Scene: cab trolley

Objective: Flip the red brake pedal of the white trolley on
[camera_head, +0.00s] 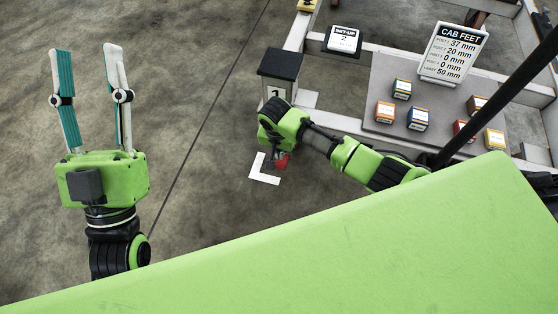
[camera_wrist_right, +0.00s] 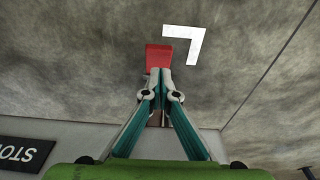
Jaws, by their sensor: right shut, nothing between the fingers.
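The red brake pedal (camera_head: 282,161) shows as a small red patch beside my right gripper in the head view, partly hidden by it. In the right wrist view the red pedal (camera_wrist_right: 159,56) lies just beyond the fingertips. My right gripper (camera_wrist_right: 160,70) is shut and empty, its tips at the near edge of the pedal; I cannot tell if they touch. The white trolley (camera_head: 350,57) stands at the upper right. My left gripper (camera_head: 88,52) is open and empty over the floor at the left, far from the pedal.
A white L-shaped floor mark (camera_head: 263,171) lies beside the pedal. A black-topped post (camera_head: 280,64) marked 1 stands at the trolley's corner. Several small boxes (camera_head: 418,117) and a CAB FEET sign (camera_head: 453,53) are on the trolley. The floor at left is clear.

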